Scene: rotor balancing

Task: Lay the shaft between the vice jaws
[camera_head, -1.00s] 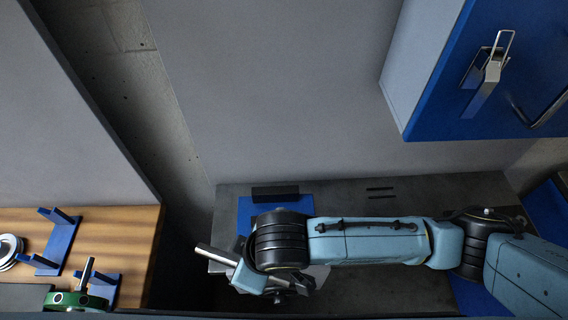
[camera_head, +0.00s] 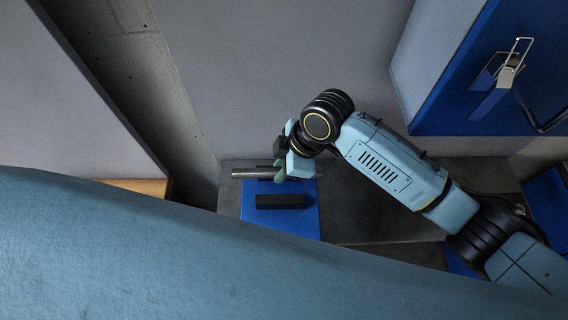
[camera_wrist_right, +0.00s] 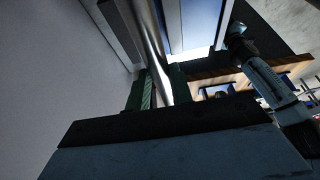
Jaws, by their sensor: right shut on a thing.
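The metal shaft (camera_head: 250,173) is a grey rod that sticks out to the left of my right gripper (camera_head: 283,170), lying nearly level in the head view. The right gripper is shut on it; the wrist view shows the shiny shaft (camera_wrist_right: 156,48) between green finger pads. The vice shows as a blue base (camera_head: 300,225) with a black jaw block (camera_head: 283,201). In the head view the shaft appears just beyond that block, not between two visible jaws. The second jaw cannot be made out, and the shaft's height is unclear. My left gripper is not in view.
A large pale blue surface close to the head camera hides the lower part of the view. A grey bench (camera_head: 375,205) carries the vice. A blue cabinet (camera_head: 450,90) with a metal latch hangs at the upper right. A grey wall rises behind the bench.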

